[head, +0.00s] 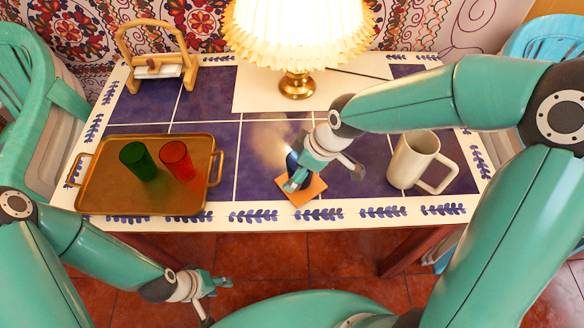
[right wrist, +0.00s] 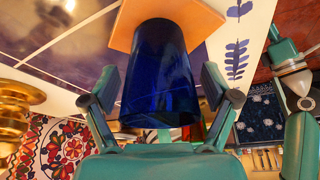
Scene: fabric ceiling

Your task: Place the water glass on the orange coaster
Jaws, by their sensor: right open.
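A dark blue glass (right wrist: 160,75) stands between the spread fingers of my right gripper (right wrist: 165,90) in the right wrist view. Its far end meets the orange coaster (right wrist: 185,14), and it looks to be standing on it. In the head view the orange coaster (head: 312,190) lies near the table's front edge, partly covered by my right gripper (head: 322,176). Only a dark sliver of the blue glass (head: 291,160) shows there. My right gripper is open around the glass. My left gripper (head: 217,300) is open and empty, low in front of the table.
A brown tray (head: 100,190) at the left holds a green cup (head: 138,161) and a red cup (head: 177,160). A cream mug (head: 412,160) stands right of my right gripper. A lit lamp (head: 297,84) stands at the back, with a wooden holder (head: 157,55) at back left.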

